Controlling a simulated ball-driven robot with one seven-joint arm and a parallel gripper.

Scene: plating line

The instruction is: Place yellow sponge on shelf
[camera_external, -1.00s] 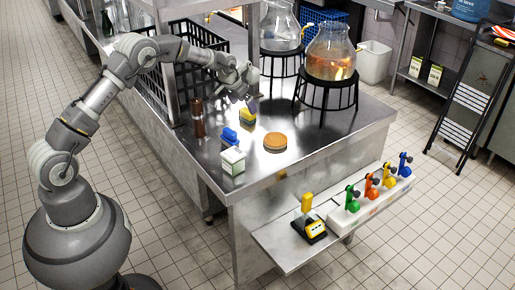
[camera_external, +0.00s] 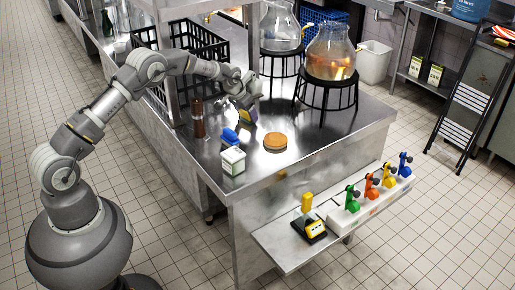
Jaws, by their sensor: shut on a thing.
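A low steel shelf (camera_external: 273,246) juts from the counter's front. A higher steel shelf (camera_external: 185,8) stands on posts above the counter's back left.
Near my gripper are a blue object (camera_external: 230,135), a white box (camera_external: 232,161), a round brown-orange item (camera_external: 275,142) and a brown mill (camera_external: 198,118). Glass jars on black stands (camera_external: 330,84) stand behind. Coloured clamp-like tools (camera_external: 372,186) and a yellow-black device (camera_external: 311,226) occupy the low shelf.

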